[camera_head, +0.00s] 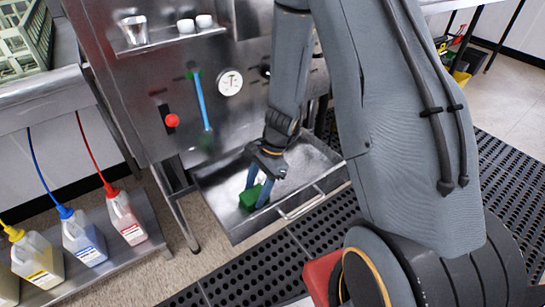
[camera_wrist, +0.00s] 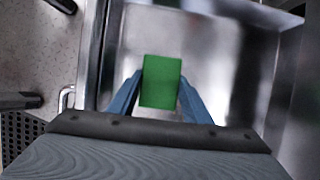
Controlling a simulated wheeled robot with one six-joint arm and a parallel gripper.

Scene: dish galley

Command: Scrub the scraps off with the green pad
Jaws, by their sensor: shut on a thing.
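The green pad (camera_head: 249,197) is between the blue fingers of my gripper (camera_head: 259,188). In the wrist view the same pad (camera_wrist: 161,82) is a plain green block with a finger of my gripper (camera_wrist: 161,92) along each side. My gripper is shut on it. The pad is over the inside of a pulled-out metal scrap drawer (camera_head: 312,160), which also shows in the wrist view (camera_wrist: 225,60). I cannot tell whether the pad touches the drawer's floor. No scraps can be made out on the shiny metal; my gripper and the pad hide part of it.
The steel machine front with a gauge (camera_head: 230,83), a blue lever (camera_head: 201,101) and a red knob (camera_head: 172,120) rises behind the drawer. The drawer has a handle (camera_head: 301,207) at its front. Several chemical jugs (camera_head: 84,236) stand on a low shelf at left.

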